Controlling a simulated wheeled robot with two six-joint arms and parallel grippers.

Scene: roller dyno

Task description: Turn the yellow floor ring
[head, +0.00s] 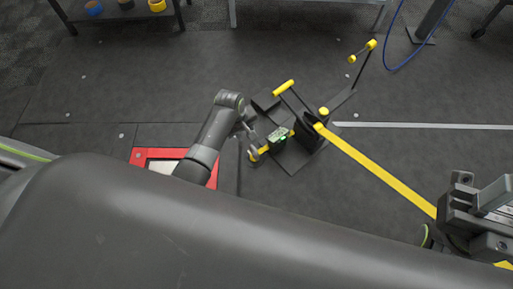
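No full yellow ring can be made out on the floor. A straight yellow strip (375,169) runs from a dark device (310,133) down to the right, passing behind my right gripper. The device has yellow ends and bars, among them a yellow bar (283,88) at its top. My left gripper (250,140) is at the device's left side, close to a low yellow piece (259,153). I cannot tell whether it touches it or whether its fingers are closed. My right gripper (478,217) is at the right edge, over the strip; its fingers are unclear.
A red-framed plate (144,154) lies partly under my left arm. A thin arm with yellow ends (371,45) rises behind the device. A pale floor strip (425,125) runs right. A table with blue and yellow rolls (94,8) stands at the back left. A blue cable (388,58) hangs at the back.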

